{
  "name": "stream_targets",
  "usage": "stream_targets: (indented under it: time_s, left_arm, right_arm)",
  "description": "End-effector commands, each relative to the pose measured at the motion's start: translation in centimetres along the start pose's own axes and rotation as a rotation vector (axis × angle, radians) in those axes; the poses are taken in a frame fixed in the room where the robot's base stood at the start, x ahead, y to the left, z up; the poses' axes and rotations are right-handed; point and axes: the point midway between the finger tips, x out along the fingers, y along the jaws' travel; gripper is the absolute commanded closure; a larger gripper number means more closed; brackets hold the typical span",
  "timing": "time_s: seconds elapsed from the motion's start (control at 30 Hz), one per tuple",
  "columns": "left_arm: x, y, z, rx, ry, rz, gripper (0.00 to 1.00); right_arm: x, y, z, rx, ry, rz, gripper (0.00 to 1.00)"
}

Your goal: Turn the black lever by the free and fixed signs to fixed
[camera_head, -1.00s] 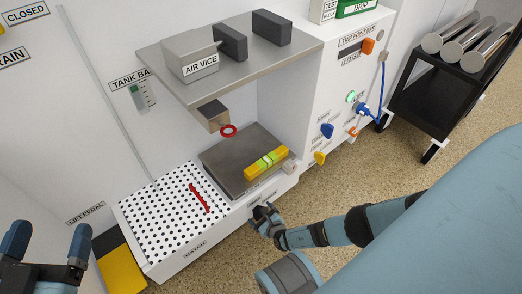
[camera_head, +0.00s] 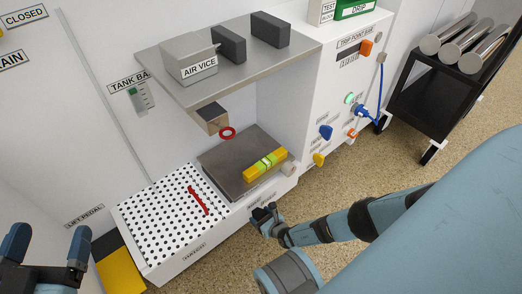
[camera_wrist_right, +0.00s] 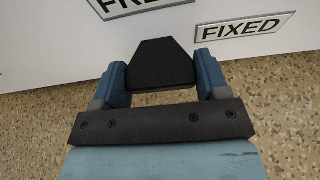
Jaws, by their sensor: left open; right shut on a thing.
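The black lever (camera_wrist_right: 160,66) is between the two fingers of my right gripper (camera_wrist_right: 161,78) in the right wrist view. The gripper is shut on it. The free sign (camera_wrist_right: 140,5), partly cut off by the frame's top, is above and left of the lever. The fixed sign (camera_wrist_right: 243,29) is to its right. In the head view my right gripper (camera_head: 263,214) is at the front edge of the white bench and hides most of the lever. My left gripper (camera_head: 44,250) is open and empty at the lower left, away from the bench.
A perforated white plate (camera_head: 150,215) with a red handle (camera_head: 198,201) is left of a grey block (camera_head: 222,171) bearing a yellow-green level (camera_head: 265,164). A shelf (camera_head: 180,88) with the air vice (camera_head: 192,62) overhangs them. A black cart (camera_head: 425,105) stands at right.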

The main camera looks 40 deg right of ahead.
Motion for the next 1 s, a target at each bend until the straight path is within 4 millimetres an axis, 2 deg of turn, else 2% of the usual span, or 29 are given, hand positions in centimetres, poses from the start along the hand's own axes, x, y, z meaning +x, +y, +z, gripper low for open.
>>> stream_targets:
  time_s: [0.17, 0.2, 0.3, 0.57, 0.67, 0.83, 0.93, 1.0]
  left_arm:
    - [-0.1, -0.1, 0.1, 0.008, -0.003, 0.004, 0.17]
    - [-0.1, -0.1, 0.1, 0.009, -0.004, 0.004, 0.17]
    - [-0.1, -0.1, 0.1, 0.009, -0.003, 0.004, 0.17]
    - [-0.1, -0.1, -0.1, 0.004, 0.001, 0.002, 0.17]
    - [0.0, -0.1, -0.6, -0.005, 0.002, 0.002, 0.17]
    - [0.2, 0.1, -1.7, -0.074, -0.029, 0.008, 0.17]
    - [-0.7, 1.3, -0.5, -0.185, -0.104, 0.008, 0.17]
    - [-0.8, 1.7, -0.5, -0.232, -0.129, 0.01, 0.17]
  right_arm:
    - [0.1, 0.0, 0.1, 0.002, -0.001, -0.001, 0.56]
    - [0.1, 0.0, 0.1, 0.002, -0.001, -0.001, 0.27]
    - [0.1, 0.0, 0.1, 0.001, -0.001, -0.001, 0.06]
    - [0.0, 0.0, 0.1, 0.0, 0.0, -0.001, 0.06]
    - [-0.6, -0.1, 0.2, 0.0, 0.0, -0.001, 0.06]
    - [-3.5, -0.1, 0.5, 0.0, 0.002, -0.001, 0.06]
    - [-6.0, -0.1, 0.6, 0.0, 0.003, 0.0, 0.06]
    - [-7.6, 0.0, 0.5, 0.001, 0.002, 0.0, 0.06]
